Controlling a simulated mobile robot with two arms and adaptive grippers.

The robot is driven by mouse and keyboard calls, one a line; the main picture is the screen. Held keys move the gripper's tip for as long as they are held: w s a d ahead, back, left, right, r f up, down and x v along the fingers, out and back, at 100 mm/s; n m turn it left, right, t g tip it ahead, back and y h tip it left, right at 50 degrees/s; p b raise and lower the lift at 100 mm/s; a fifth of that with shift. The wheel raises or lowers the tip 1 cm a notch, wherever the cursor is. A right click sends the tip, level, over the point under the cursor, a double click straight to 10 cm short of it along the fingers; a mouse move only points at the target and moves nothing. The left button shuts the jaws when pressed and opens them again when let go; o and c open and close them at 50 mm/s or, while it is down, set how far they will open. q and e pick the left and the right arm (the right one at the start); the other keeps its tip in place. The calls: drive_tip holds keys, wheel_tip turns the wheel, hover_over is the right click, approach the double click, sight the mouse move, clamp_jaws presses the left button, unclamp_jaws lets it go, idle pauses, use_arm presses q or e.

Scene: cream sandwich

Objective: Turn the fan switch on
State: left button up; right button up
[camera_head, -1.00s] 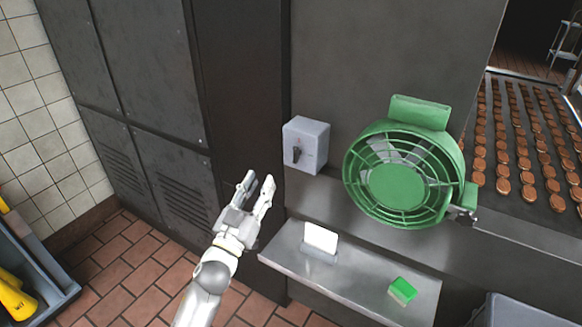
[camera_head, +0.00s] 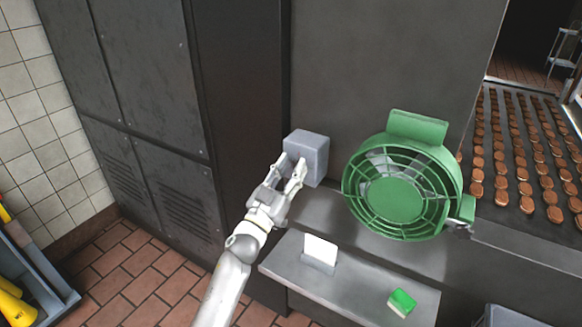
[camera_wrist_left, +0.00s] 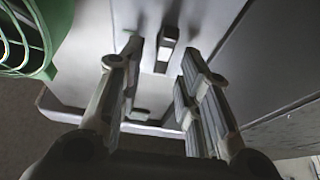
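The fan switch is a grey wall box (camera_head: 310,148) on the dark panel left of the fan. My left gripper (camera_head: 292,163) is in front of it and hides its dark switch handle in the head view. In the left wrist view, the handle (camera_wrist_left: 167,46) stands out from the box face between the two fingers of my left gripper (camera_wrist_left: 160,55). The fingers are open, with a gap on both sides of the handle. The green fan (camera_head: 395,200) is to the right of the box. My right gripper is in neither view.
A metal shelf (camera_head: 345,285) below the box holds a white card (camera_head: 320,249) in a stand and a green-and-white sponge (camera_head: 401,302). Dark lockers (camera_head: 160,110) are to the left. Rows of brown round items lie on a surface (camera_head: 500,228) at right.

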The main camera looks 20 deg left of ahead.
use_arm(q)
clamp_jaws()
